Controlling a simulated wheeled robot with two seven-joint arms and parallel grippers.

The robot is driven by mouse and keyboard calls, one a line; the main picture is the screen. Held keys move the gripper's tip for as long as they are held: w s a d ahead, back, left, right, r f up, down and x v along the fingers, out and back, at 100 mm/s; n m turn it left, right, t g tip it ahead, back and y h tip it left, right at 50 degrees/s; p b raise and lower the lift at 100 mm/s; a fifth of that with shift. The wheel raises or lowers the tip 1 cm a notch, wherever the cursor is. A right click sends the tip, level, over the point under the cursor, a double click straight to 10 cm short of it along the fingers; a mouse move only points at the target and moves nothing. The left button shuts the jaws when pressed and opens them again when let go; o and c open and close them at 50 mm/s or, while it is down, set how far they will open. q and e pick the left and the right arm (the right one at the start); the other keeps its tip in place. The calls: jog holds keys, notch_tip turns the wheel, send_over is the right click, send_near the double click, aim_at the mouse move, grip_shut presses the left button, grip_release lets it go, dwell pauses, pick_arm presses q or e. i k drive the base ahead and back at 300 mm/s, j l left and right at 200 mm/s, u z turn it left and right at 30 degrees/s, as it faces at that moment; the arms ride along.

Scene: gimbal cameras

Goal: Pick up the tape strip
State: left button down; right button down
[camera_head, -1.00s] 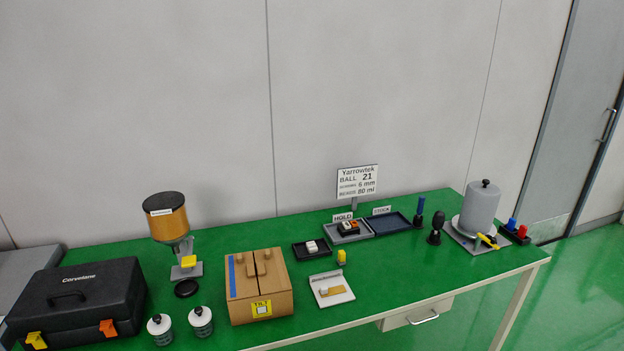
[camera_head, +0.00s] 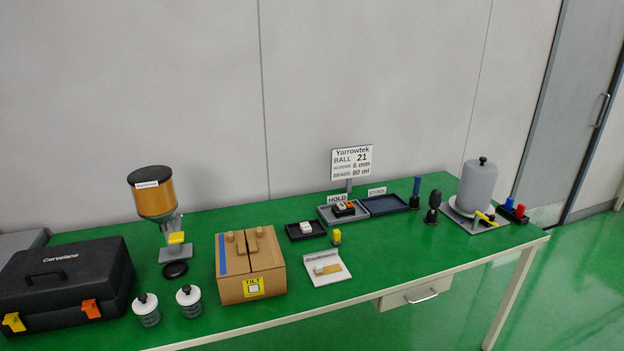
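A brown cardboard box (camera_head: 238,290) stands near the front edge of the green table, left of the middle. A narrow blue strip (camera_head: 222,256) runs along the left side of its top. Two brown tab-like pieces (camera_head: 252,240) stand on the top, and a yellow TILT label (camera_head: 253,286) is on its front. A small tan strip (camera_head: 329,270) lies on a white plate (camera_head: 327,280) to the right of the box. I cannot tell for sure which strip is the tape strip; the blue one looks most like tape. Neither of my grippers is in view.
A black case (camera_head: 66,289) and two white-lidded jars (camera_head: 189,300) stand left of the box, with an amber hopper (camera_head: 155,202) behind. Small trays (camera_head: 386,205) and a grey cylinder (camera_head: 478,186) stand to the right. The green table (camera_head: 400,255) is clear at front right.

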aim_at(318, 270)
jog(key=i+l+u, duration=0.5)
jog(key=l, duration=0.2)
jog(key=i+l+u, duration=0.3)
jog(key=l, duration=0.15)
jog(key=k, duration=0.05)
